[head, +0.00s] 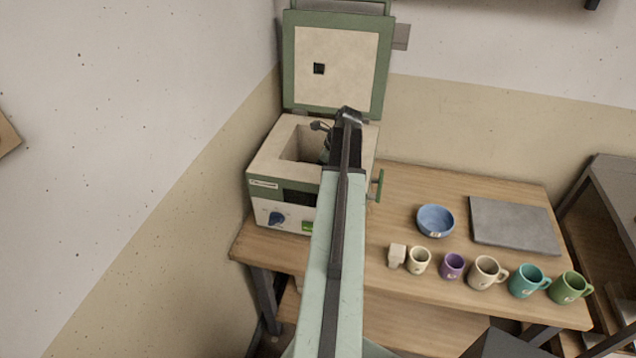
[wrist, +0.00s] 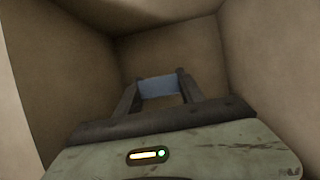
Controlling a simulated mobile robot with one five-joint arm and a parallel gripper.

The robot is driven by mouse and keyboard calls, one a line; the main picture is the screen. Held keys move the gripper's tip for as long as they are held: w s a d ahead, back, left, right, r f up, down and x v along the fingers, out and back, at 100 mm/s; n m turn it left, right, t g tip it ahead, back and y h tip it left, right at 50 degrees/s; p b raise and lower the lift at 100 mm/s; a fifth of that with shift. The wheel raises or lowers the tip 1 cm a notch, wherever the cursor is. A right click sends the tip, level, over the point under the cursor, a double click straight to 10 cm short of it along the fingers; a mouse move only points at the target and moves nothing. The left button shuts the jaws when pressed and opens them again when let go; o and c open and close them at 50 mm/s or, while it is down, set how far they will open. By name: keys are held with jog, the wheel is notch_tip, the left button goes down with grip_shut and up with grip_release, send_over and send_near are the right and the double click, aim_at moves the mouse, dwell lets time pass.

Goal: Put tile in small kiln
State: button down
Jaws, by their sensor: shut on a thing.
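The small kiln (head: 262,187) stands on the left end of the table with its lid (head: 340,75) raised. My arm reaches over its top opening, and my gripper (wrist: 158,82) is down inside the chamber (wrist: 60,50). In the wrist view the two fingers are shut on a blue tile (wrist: 158,88), with pale chamber walls around it. In the head view my arm hides the tile and most of the gripper. I cannot tell whether the tile touches the chamber floor.
On the table (head: 400,185) to the right are a blue bowl (head: 435,220), a grey slab (head: 512,225), a small cream block (head: 397,256) and a row of mugs (head: 487,272). A wall is close on the left. A dark shelf (head: 612,210) stands at the right.

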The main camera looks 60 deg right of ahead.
notch_tip(320, 180, down, 2)
jog(key=shift+f+b, duration=0.1)
jog(key=shift+b, duration=0.35)
jog(key=shift+r, duration=0.25)
jog(key=shift+f, duration=0.2)
jog(key=c, duration=0.7)
grip_release()
